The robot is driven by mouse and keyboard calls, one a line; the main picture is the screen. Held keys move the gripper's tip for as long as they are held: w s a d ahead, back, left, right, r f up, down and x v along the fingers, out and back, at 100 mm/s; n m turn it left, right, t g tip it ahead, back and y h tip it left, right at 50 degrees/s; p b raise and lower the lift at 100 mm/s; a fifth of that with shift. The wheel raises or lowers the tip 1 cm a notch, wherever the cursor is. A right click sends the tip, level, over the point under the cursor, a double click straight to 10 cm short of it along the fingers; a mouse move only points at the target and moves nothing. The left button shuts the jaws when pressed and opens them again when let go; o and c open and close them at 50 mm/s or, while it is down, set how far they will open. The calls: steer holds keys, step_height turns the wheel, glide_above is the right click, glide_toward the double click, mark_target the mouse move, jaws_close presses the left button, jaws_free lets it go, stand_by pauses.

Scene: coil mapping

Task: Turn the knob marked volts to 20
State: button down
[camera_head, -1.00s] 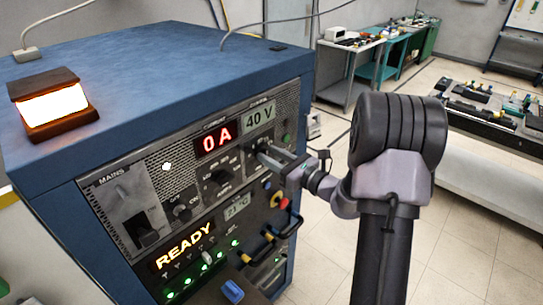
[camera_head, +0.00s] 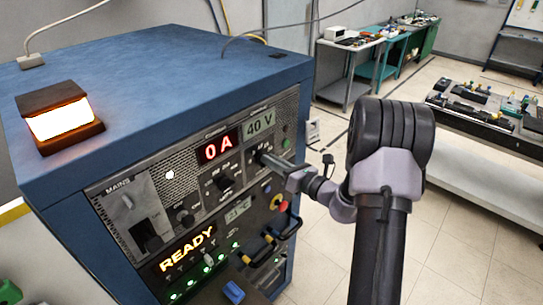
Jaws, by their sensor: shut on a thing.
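The blue cabinet (camera_head: 150,75) has a grey front panel with dials and readouts. The voltage display (camera_head: 259,125) reads 40 V, and the red display beside it (camera_head: 218,147) reads 0 A. My gripper (camera_head: 262,157) reaches in from the right and is shut on a dark knob (camera_head: 255,152) just below the 40 V display. The gripper fingers partly hide the knob, and its scale and lettering are too small to read. Another dark knob (camera_head: 223,182) sits below the red display, left of my gripper.
A lit lamp (camera_head: 60,117) stands on the cabinet top. Below the panel are a READY sign (camera_head: 187,251), green lights, a red-and-yellow button (camera_head: 279,202) and protruding handles (camera_head: 268,243).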

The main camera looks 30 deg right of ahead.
steer(key=m+p, duration=0.2)
steer(key=m, duration=0.1)
steer(key=m+p, duration=0.3)
steer(key=m, duration=0.1)
steer(key=m+p, duration=0.2)
steer(key=m, duration=0.1)
steer(key=shift+w+d+f+p, duration=0.1)
steer(key=shift+d+f+p, duration=0.2)
steer(key=shift+d+f, duration=0.05)
steer(key=shift+m, duration=0.4)
steer(key=c, duration=1.5)
jaws_free()
steer(key=shift+o, duration=0.2)
steer(key=b+v, duration=0.1)
steer(key=v, duration=1.6)
steer(key=shift+s, duration=0.25)
